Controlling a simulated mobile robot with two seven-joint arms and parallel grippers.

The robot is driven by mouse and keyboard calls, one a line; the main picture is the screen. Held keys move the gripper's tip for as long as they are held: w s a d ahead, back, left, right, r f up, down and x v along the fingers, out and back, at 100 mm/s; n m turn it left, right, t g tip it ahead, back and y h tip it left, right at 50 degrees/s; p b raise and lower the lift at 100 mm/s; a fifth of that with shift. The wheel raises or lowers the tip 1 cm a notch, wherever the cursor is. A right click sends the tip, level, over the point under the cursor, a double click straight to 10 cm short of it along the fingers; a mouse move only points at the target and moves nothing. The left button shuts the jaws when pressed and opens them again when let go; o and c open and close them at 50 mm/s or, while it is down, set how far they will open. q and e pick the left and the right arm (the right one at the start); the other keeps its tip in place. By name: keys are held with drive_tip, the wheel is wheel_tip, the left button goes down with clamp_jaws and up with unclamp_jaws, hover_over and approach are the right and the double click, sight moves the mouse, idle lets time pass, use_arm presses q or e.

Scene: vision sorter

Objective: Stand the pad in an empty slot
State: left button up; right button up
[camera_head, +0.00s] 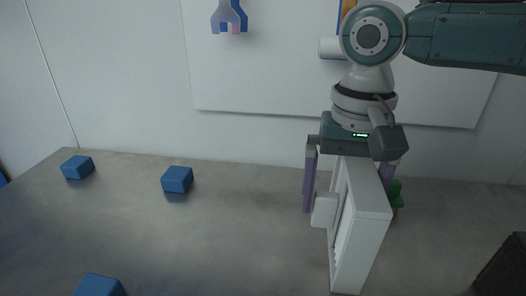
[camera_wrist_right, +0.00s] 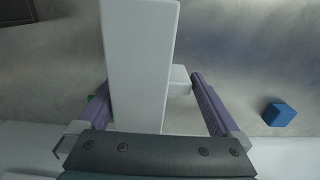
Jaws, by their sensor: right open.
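A tall white rack-like body (camera_head: 362,222) stands upright on the grey table at the right. Its left face is recessed with thin ridges; whether any slot is empty cannot be told. A small white block (camera_head: 325,208) sits against its left side; it also shows in the right wrist view (camera_wrist_right: 180,79). I cannot tell whether this block is the pad. My right gripper (camera_head: 350,206) points down with its purple fingers open, one on each side of the white body. In the wrist view the body (camera_wrist_right: 139,60) lies between the fingers, nearer the left one. My left gripper is out of view.
Blue cubes (camera_head: 77,167) (camera_head: 177,179) (camera_head: 101,285) lie on the table (camera_head: 230,235) at the left. A green object (camera_head: 397,192) is partly hidden behind the white body. A dark block (camera_head: 503,268) stands at the lower right. The table's middle is clear.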

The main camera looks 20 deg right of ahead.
sight(348, 167)
wheel_tip(348, 167, up, 12)
drive_tip(key=shift+f+p, duration=0.2)
drive_tip(key=shift+p, duration=0.15)
wheel_tip(348, 167, down, 7)
drive_tip(key=shift+f, duration=0.1)
drive_tip(key=shift+s+f+b, duration=0.1)
drive_tip(key=shift+f+b, duration=0.2)
drive_tip(key=shift+f, duration=2.5)
drive_tip(key=shift+c, duration=0.4)
